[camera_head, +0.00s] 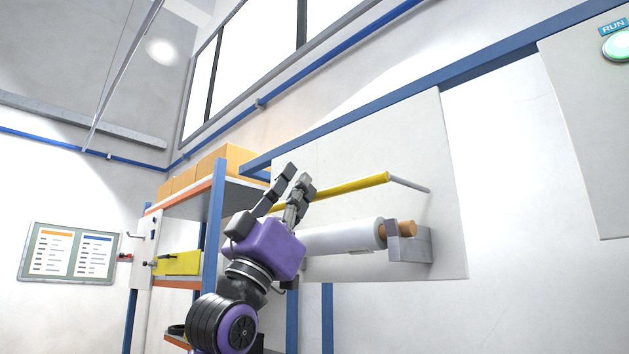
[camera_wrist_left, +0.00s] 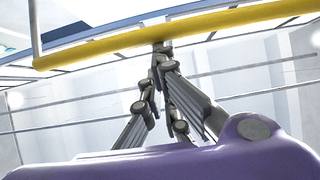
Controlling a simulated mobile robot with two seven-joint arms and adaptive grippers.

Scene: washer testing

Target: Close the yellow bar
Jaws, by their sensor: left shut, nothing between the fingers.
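The yellow bar (camera_head: 345,187) runs slantwise in front of a white panel in the head view, with a thin grey arm (camera_head: 410,185) at its right end. It stands above a white roll (camera_head: 345,237). In the left wrist view the yellow bar (camera_wrist_left: 200,32) crosses the top of the picture, just beyond the fingertips. My left gripper (camera_head: 296,180) is in front of the bar's left part and hides it. The left gripper (camera_wrist_left: 160,50) is shut and empty, its tips close to the bar; I cannot tell if they touch. My right gripper is not in view.
A grey bracket (camera_head: 410,243) holds the roll's right end on the white panel (camera_head: 425,140). A shelf rack with cardboard boxes (camera_head: 222,160) stands at the left behind my arm. A box with a green RUN button (camera_head: 617,45) is at the upper right.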

